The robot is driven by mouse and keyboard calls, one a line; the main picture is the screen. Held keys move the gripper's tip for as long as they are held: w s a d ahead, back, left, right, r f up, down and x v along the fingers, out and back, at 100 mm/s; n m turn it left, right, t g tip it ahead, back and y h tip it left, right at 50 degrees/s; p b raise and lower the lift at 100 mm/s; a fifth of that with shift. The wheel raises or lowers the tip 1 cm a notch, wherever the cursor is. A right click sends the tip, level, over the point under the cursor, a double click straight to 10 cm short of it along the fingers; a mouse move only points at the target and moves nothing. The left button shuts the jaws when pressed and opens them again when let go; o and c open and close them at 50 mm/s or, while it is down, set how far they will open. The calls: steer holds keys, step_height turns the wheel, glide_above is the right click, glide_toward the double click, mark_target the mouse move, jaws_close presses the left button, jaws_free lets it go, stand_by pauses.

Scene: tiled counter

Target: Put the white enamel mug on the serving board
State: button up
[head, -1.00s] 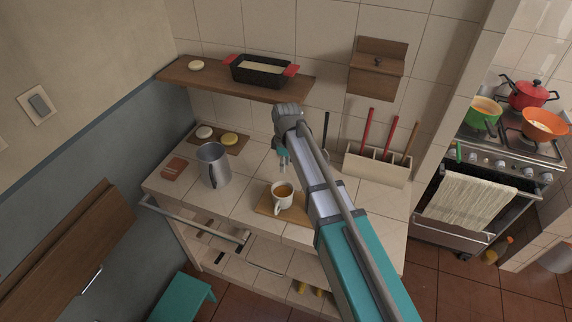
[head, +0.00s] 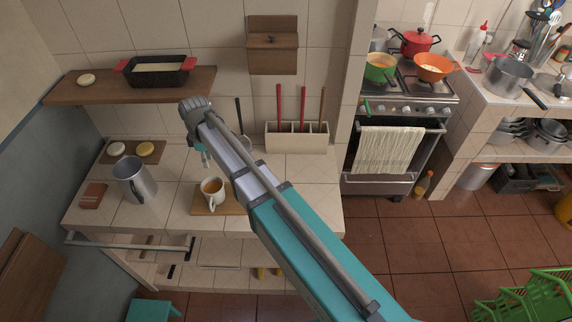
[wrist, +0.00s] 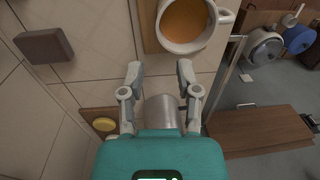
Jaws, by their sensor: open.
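The white enamel mug (head: 212,192), with brown liquid inside, stands upright on the wooden serving board (head: 229,207) on the tiled counter. In the wrist view the mug (wrist: 183,46) is at the top, its handle toward the right, and a strip of the board (wrist: 149,28) shows beside it. My gripper (head: 203,158) is open and empty, above the counter behind the mug and apart from it. Its two spread fingers (wrist: 159,68) show in the wrist view with nothing held between them. My arm hides part of the board's right side.
A grey metal jug (head: 135,182) stands left of the board. A reddish-brown block (head: 93,195) and a small board with two round pieces (head: 133,152) are farther left. A utensil holder (head: 297,138) stands behind at the right. A wall shelf (head: 100,85) holds a loaf pan.

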steer(key=s+d+m, duration=0.3)
steer(key=d+m, duration=0.2)
steer(key=d, duration=0.7)
steer(key=s+d+m, duration=0.4)
steer(key=d+m, duration=0.2)
steer(key=d, duration=0.7)
steer(key=s+d+m+t, duration=0.1)
steer(key=s+d+m, duration=0.2)
steer(key=d, duration=0.9)
steer(key=m, duration=0.3)
steer(key=shift+s+d, duration=0.3)
steer(key=shift+d, duration=0.05)
